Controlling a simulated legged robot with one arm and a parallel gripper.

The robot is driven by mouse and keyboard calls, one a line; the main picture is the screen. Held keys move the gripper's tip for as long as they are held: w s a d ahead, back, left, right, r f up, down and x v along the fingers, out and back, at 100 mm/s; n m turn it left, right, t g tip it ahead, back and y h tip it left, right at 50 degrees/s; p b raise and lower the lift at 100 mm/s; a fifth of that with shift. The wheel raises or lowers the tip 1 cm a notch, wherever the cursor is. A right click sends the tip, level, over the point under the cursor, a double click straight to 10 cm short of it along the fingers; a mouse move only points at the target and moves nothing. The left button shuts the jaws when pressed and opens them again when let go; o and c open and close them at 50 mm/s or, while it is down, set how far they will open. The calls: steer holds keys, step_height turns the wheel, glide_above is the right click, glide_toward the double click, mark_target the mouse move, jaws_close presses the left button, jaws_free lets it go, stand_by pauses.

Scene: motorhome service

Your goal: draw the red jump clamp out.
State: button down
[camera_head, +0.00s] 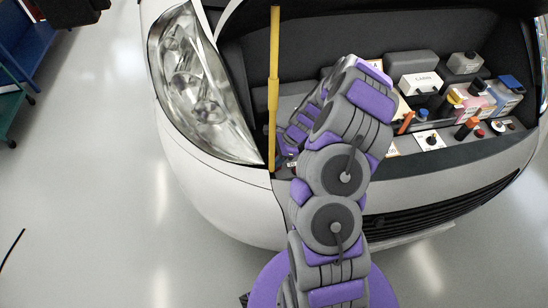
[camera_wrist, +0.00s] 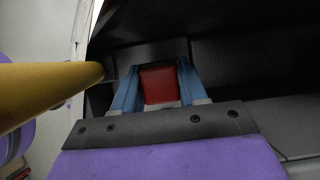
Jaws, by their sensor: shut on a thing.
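The red jump clamp (camera_wrist: 158,86) shows in the wrist view as a red block between the two blue fingers of my gripper (camera_wrist: 157,76). My gripper is shut on it, inside the dark engine bay. The clamp's far end and whatever it touches there are hidden in shadow. In the head view my own arm reaches over the front of the vehicle, and I cannot make out the clamp there.
A yellow prop rod (camera_head: 273,85) stands upright close to my gripper; it also crosses the left of the wrist view (camera_wrist: 45,88). A headlight (camera_head: 196,88) is left of it. Bottles, boxes and a red-orange handle (camera_head: 406,122) fill the bay's right side.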

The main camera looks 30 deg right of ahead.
steer(key=shift+r, duration=0.1)
steer(key=shift+r+p, duration=1.45)
steer(key=shift+p, duration=0.1)
